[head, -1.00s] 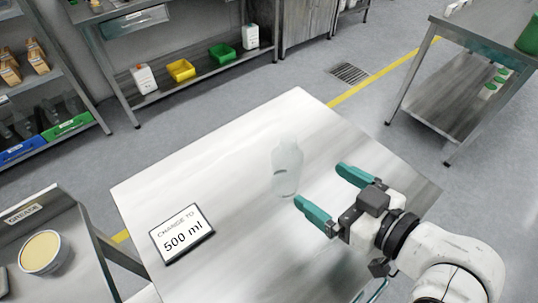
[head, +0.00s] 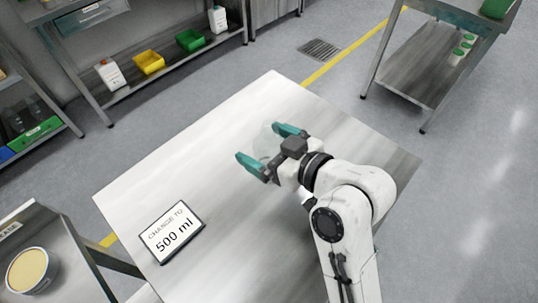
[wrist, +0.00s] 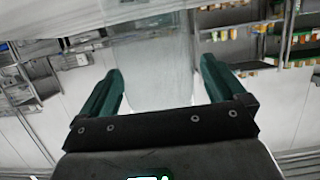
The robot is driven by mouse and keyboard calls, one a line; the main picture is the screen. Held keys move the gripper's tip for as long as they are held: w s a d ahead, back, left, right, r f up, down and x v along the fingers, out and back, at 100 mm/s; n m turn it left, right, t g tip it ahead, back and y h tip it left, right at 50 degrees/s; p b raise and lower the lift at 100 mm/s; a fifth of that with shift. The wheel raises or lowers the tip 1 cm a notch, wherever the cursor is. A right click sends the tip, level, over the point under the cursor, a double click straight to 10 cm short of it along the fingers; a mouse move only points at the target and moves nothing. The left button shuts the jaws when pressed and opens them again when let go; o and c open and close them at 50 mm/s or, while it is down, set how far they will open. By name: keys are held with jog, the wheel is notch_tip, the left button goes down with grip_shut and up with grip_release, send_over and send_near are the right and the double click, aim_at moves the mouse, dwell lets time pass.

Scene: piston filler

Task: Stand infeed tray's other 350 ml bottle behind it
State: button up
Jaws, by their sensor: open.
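A translucent bottle (head: 266,143) stands on the metal table (head: 150,185), partly hidden behind my gripper in the head view. My gripper (head: 264,148) has teal fingers and is open, with the fingers at either side of the bottle. In the wrist view the clear bottle (wrist: 160,70) fills the gap between the open fingers (wrist: 158,92). Whether the fingers touch it I cannot tell. No tray and no second bottle can be made out on this table.
A sign reading "CHANGE TO 500 ml" (head: 172,232) lies at the table's front left. A grease tub (head: 32,272) sits on a side bench at lower left. The table's left half is mostly clear.

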jog(key=shift+w+a+f, duration=0.15)
jog(key=shift+w+a, duration=0.15)
jog(key=shift+a, duration=0.1)
jog(key=c, duration=1.1)
